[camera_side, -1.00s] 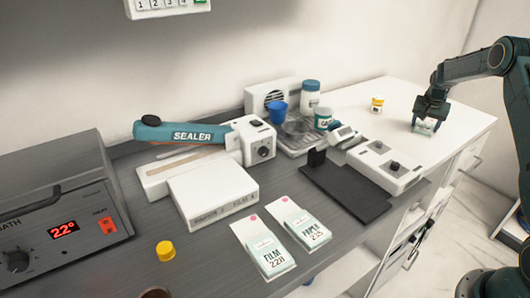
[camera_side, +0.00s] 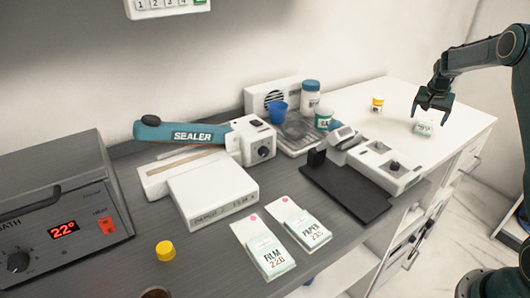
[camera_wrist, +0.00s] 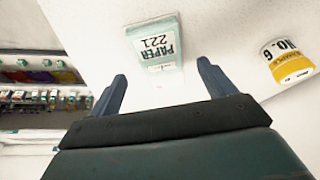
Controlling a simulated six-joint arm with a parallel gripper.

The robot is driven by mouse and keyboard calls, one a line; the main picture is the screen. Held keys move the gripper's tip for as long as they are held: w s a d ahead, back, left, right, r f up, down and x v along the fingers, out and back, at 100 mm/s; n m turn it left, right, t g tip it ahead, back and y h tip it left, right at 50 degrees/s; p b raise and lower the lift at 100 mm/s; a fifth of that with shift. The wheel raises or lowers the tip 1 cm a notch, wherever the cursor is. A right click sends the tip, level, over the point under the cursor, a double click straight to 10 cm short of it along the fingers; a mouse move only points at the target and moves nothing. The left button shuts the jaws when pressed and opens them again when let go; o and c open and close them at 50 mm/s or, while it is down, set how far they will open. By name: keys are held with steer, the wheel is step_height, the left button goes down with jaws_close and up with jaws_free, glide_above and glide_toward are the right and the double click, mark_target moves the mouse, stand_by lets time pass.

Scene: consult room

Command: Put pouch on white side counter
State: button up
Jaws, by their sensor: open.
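A small pale pouch (camera_side: 423,127) with a printed label lies on the white side counter (camera_side: 455,115) at the right. In the wrist view the pouch (camera_wrist: 158,48) reads "PAPER 221" and lies ahead of the fingers on the white surface. My gripper (camera_side: 431,109) is open and empty just above the pouch, apart from it. In the wrist view its two fingers (camera_wrist: 162,82) are spread wide with nothing between them. Two more pouches, one marked FILM (camera_side: 271,258) and one marked PAPER (camera_side: 306,228), lie on cards on the grey bench.
A small yellow-and-white jar (camera_side: 377,104) stands on the white counter left of my gripper; it also shows in the wrist view (camera_wrist: 286,62). The sealer (camera_side: 195,134), a black plate (camera_side: 345,190) and a white device (camera_side: 384,164) occupy the grey bench.

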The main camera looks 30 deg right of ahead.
steer(key=v, duration=0.8)
steer(key=shift+a, duration=0.1)
steer(key=shift+r, duration=0.1)
steer(key=s+a+r+n+t, duration=0.15)
steer(key=a+r, duration=0.25)
steer(key=a, duration=0.5)
steer(key=s+a+r+n+y, duration=0.1)
steer(key=s+a+r+n, duration=0.15)
steer(key=a+r, duration=0.4)
steer(key=s+a+r+n+t, duration=0.1)
steer(key=s+a+r+n, duration=0.15)
steer(key=a, duration=0.75)
steer(key=s+a+f+n+y, duration=0.1)
steer(key=s+a+n, duration=0.2)
steer(key=s+a, duration=0.5)
steer(key=s+a+f+n+t+y, duration=0.1)
steer(key=s+a+n, duration=0.3)
steer(key=s+a, duration=0.5)
steer(key=shift+s+f+y, duration=0.5)
steer(key=shift+s+f, duration=0.1)
steer(key=shift+s, duration=0.5)
